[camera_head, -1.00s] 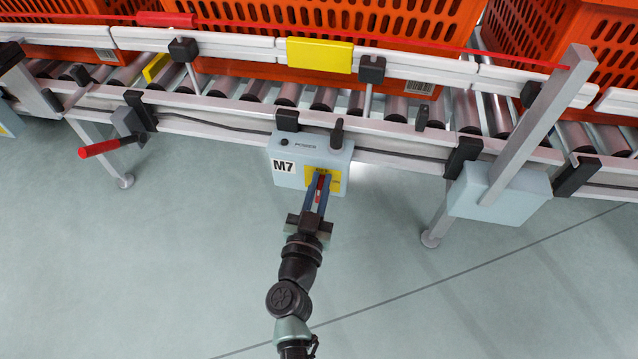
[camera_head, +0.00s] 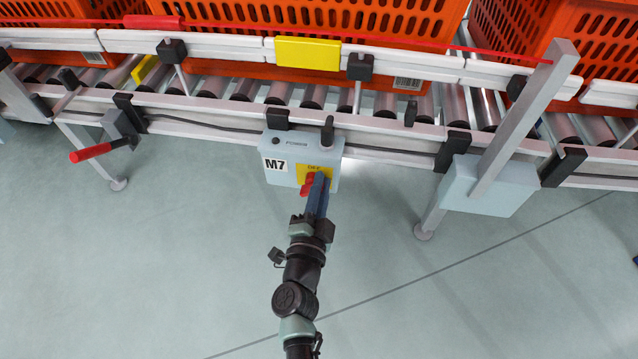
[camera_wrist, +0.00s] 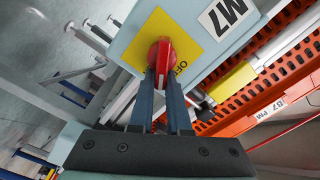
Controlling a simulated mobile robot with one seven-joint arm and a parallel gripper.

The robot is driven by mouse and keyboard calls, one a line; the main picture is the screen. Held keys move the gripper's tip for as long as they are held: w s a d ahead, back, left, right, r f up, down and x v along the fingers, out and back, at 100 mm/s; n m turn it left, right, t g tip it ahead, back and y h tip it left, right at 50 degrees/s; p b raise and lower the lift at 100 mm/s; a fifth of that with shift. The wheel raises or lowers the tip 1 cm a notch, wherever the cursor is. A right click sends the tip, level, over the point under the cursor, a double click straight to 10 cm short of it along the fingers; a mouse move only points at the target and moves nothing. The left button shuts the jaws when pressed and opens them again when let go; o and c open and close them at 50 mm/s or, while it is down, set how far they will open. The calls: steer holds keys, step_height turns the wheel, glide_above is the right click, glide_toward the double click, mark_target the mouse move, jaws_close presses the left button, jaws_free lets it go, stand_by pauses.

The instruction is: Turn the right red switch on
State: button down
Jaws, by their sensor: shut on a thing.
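The red switch (camera_head: 307,186) is a rotary knob on a yellow plate (camera_head: 323,170) marked OFF, on the front of a pale blue box (camera_head: 277,176) labelled M7. It also shows in the wrist view as a red knob (camera_wrist: 161,53) with a raised grip. My gripper (camera_head: 317,180) is at the switch, its blue-grey fingers closed about the near end of that grip. The fingertips (camera_wrist: 161,74) show on both sides of it in the wrist view. The fingers hide part of the switch in the head view.
A roller conveyor (camera_head: 390,131) carrying orange totes (camera_head: 330,40) runs behind the box. A red-handled lever (camera_head: 92,152) hangs at the left. A plain grey-blue box (camera_head: 490,186) with a slanted metal post (camera_head: 525,115) stands at the right. The floor in front is clear.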

steer(key=f+m, duration=0.1)
steer(key=m, duration=0.1)
steer(key=a+m+b, duration=0.1)
steer(key=m, duration=0.1)
steer(key=shift+s+f+y, duration=0.15)
steer(key=shift+f+y, duration=0.15)
steer(key=shift+f, duration=0.1)
steer(key=shift+f+m, duration=0.1)
steer(key=shift+m, duration=1.2)
steer(key=c, duration=0.9)
jaws_free()
steer(key=shift+d, duration=0.1)
steer(key=shift+d+r, duration=0.2)
steer(key=shift+r, duration=0.05)
